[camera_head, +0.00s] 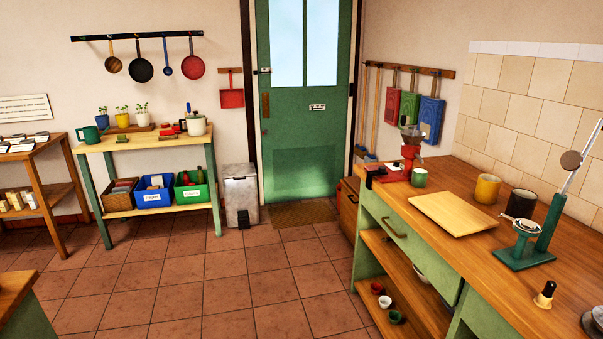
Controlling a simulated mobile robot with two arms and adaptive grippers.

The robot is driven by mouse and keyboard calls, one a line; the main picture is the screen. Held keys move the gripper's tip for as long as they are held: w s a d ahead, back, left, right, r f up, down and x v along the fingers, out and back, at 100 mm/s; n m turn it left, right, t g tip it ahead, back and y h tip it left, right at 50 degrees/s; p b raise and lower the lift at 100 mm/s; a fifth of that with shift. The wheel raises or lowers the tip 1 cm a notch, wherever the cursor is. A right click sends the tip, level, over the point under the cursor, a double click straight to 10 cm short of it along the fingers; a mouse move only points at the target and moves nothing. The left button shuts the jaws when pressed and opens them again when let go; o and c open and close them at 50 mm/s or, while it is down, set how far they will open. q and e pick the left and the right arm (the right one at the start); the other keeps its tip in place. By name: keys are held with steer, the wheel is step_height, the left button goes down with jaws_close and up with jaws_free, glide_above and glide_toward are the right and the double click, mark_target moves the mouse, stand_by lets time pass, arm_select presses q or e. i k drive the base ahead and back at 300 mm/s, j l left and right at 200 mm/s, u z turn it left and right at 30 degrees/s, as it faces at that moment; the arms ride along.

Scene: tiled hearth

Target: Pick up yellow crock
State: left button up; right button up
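The yellow crock (487,189) stands upright on the wooden top of the green counter at the right of the head view. A dark crock (521,203) stands just to its right. A wooden board (466,212) lies to its left and nearer to me. Neither of my grippers shows in this view, and nothing is seen touching the yellow crock.
A green stand with a tilted arm (524,254) is nearer on the right. The tiled floor (225,290) left of the counter is clear.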

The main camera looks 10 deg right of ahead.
mark_target(488, 186)
steer(key=i+j+z, duration=0.1)
steer(key=i, duration=0.85)
steer(key=i+j+z, duration=0.1)
steer(key=i, duration=0.9)
